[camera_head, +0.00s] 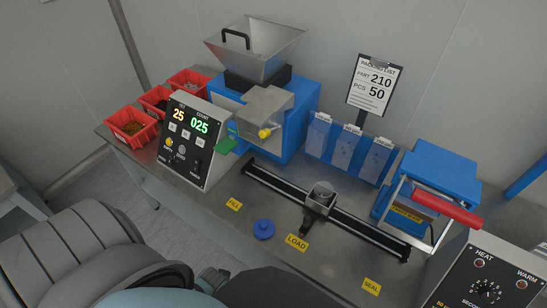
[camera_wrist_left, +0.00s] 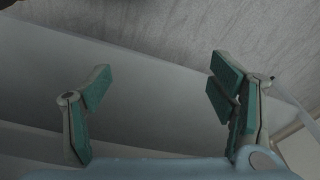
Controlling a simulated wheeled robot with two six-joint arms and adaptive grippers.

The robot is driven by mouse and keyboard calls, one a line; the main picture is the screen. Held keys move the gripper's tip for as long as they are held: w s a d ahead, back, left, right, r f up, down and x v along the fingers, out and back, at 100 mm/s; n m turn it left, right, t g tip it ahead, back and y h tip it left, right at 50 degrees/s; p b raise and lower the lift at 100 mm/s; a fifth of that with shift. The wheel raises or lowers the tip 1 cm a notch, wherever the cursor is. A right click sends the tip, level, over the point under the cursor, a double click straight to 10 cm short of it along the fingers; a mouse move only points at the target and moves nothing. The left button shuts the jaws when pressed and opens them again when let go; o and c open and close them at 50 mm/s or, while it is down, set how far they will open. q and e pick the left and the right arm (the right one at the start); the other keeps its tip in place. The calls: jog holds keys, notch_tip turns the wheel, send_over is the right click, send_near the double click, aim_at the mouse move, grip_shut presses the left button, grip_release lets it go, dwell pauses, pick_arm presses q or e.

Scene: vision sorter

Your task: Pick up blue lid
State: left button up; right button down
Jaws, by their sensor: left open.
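The blue lid (camera_head: 263,229) is a small round disc with a raised knob. It lies on the grey metal table (camera_head: 215,228) between the yellow FILL label (camera_head: 234,205) and the LOAD label (camera_head: 297,242), apart from both. My left gripper (camera_wrist_left: 165,88) shows in the left wrist view with its two teal-padded fingers spread wide and nothing between them. The lid is not in that view, and I cannot make out the left fingertips in the head view. My right gripper is in neither view.
A black rail (camera_head: 356,222) with a metal carriage (camera_head: 320,197) runs behind and right of the lid. A counter box (camera_head: 188,140) stands to the left, a blue hopper machine (camera_head: 296,115) behind, and a blue sealer (camera_head: 437,167) to the right.

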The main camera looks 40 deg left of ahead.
pick_arm(q)
jog(key=w+r+n+p, duration=0.1)
jog(key=w+r+n, duration=0.2)
jog(key=w+r, duration=0.3)
jog(key=w+r+n+p, duration=0.15)
jog(key=w+r, duration=0.25)
jog(key=r, duration=0.5)
jog(key=n+h+p, duration=0.1)
jog(key=n+h, duration=0.1)
jog(key=n, duration=1.6)
send_near(264, 224)
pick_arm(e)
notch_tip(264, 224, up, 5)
pick_arm(q)
jog(key=f+b, duration=0.1)
jog(key=f, duration=0.2)
jog(key=w+f+b, duration=0.1)
jog(key=f+b, duration=0.1)
jog(key=f, duration=0.1)
jog(key=d+f+b, duration=0.1)
jog(key=f, duration=0.3)
jog(key=shift+w+f, duration=0.1)
jog(key=shift+w, duration=0.1)
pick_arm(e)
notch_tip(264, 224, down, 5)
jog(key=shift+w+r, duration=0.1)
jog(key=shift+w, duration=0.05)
pick_arm(q)
jog(key=c, duration=0.9)
